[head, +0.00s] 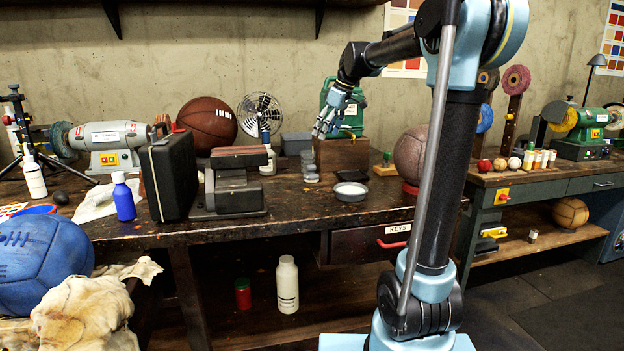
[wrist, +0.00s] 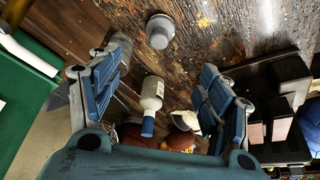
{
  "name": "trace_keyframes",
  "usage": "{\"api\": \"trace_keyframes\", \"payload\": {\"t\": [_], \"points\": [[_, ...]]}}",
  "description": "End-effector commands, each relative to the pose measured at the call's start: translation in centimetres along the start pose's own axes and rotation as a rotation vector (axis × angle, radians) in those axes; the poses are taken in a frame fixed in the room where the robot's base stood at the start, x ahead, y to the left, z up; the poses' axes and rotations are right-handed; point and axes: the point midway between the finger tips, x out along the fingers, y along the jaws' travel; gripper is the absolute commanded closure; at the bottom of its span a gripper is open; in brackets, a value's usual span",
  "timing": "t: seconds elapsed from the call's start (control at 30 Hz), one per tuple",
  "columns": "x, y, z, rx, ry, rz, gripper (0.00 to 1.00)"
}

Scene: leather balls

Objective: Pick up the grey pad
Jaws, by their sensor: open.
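In the wrist view a grey round piece (wrist: 159,32) lies on the wood beyond my fingertips, near the top middle. My gripper (head: 329,130) is above the wooden box, higher than the grey pieces and slightly right of them. It also shows in the wrist view (wrist: 163,62), with its fingers spread and nothing between them. A grey block (head: 296,143) stands behind the grey pieces.
A white bottle with a blue cap (wrist: 151,97) and a basketball (head: 207,124) stand left of my gripper. The wooden box (head: 342,155), a green case (head: 343,103) and a leather ball (head: 411,154) crowd the right. A shallow grey tin (head: 350,191) lies in front.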

Motion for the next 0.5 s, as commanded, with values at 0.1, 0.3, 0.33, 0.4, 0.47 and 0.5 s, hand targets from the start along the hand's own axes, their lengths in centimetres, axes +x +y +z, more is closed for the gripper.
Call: {"api": "trace_keyframes", "payload": {"t": [0.1, 0.3, 0.33, 0.4, 0.47, 0.5], "points": [[1.8, 0.0, 0.0, -0.002, 0.0, 0.0, 0.29], [5.4, 0.0, 0.0, -0.001, 0.0, 0.0, 0.29], [6.0, 0.0, 0.0, 0.0, 0.0, 0.0, 0.29], [7.2, 0.0, 0.0, -0.001, 0.0, 0.0, 0.29], [8.2, 0.0, 0.0, -0.001, -0.001, 0.0, 0.29], [8.9, 0.0, 0.0, -0.001, -0.001, 0.0, 0.29]]}}
